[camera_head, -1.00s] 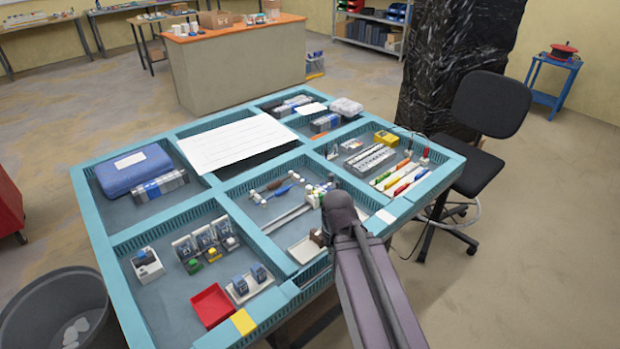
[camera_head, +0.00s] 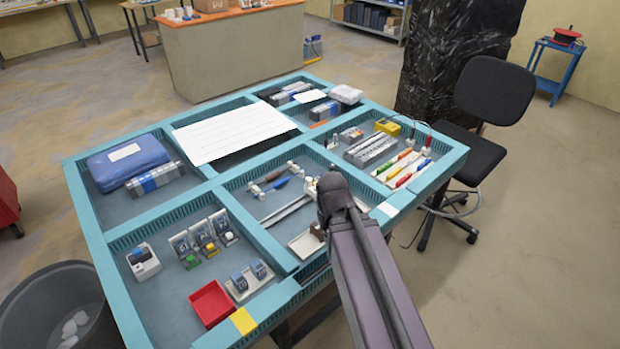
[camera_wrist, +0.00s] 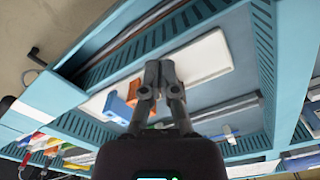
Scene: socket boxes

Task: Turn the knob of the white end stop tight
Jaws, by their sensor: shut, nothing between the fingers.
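In the head view, small white pieces (camera_head: 310,184) show beside my arm's end in the middle compartment; I cannot tell whether one is the white end stop, and no knob can be made out. My gripper (camera_wrist: 159,66) is shut and empty in the wrist view, its fingertips together in front of a white tray (camera_wrist: 207,60). In the head view my arm hides the fingers and part of this compartment. A grey rail (camera_head: 285,209) lies to the left of my arm. A small white piece (camera_wrist: 228,133) shows right of the gripper in the wrist view.
The teal table frame (camera_head: 264,240) has raised dividers around its compartments. The white tray (camera_head: 299,245) holds a brown piece near the front divider. A blue-handled tool (camera_head: 277,187) lies left of the arm. A red tray (camera_head: 212,304) is at the front left.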

